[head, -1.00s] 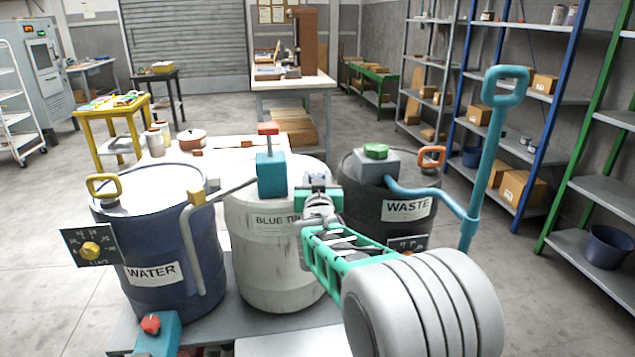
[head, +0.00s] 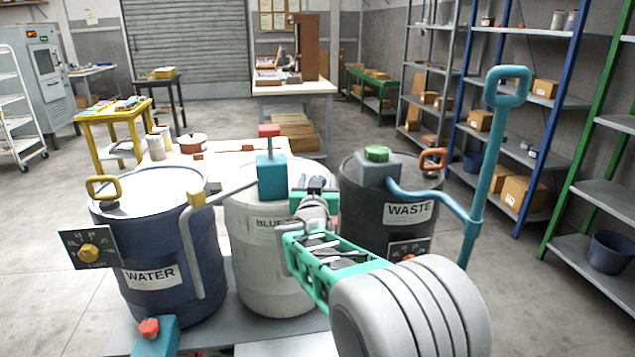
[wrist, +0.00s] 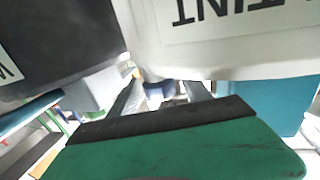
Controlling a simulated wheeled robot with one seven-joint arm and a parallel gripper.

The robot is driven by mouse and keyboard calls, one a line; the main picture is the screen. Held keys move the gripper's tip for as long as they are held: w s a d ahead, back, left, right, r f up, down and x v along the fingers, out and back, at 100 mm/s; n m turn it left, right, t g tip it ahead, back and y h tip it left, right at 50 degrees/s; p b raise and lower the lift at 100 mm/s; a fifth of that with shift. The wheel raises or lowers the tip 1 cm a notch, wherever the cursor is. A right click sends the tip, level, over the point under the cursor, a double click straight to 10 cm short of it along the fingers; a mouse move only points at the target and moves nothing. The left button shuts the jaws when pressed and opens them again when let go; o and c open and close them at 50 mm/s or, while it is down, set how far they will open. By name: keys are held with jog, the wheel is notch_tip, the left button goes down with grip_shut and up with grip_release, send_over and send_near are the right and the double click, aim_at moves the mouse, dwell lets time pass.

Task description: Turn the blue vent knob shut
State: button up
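The white drum (head: 262,285) labelled BLUE TINT stands in the middle of the head view, with a teal block and red top (head: 270,168) on its lid. My gripper (head: 318,190) is at the drum's right side, over part of its label. In the wrist view the drum wall and its inverted label (wrist: 235,20) are close. My two grey fingers (wrist: 163,88) are apart there. A small dark-blue patch (wrist: 158,91) shows between them; I cannot tell if it is the vent knob. I see no clear blue knob in the head view, and the arm hides part of this area.
A blue WATER drum (head: 150,245) with a yellow dial knob (head: 89,252) stands left. A dark WASTE drum (head: 390,222) stands right, close to my arm, with a blue pipe and tall handle (head: 482,170). A bent grey pipe (head: 195,240) runs between the left drums.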

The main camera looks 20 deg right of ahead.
jog(key=v, duration=0.7)
jog(key=shift+s+a, duration=0.2)
jog(key=shift+s, duration=0.15)
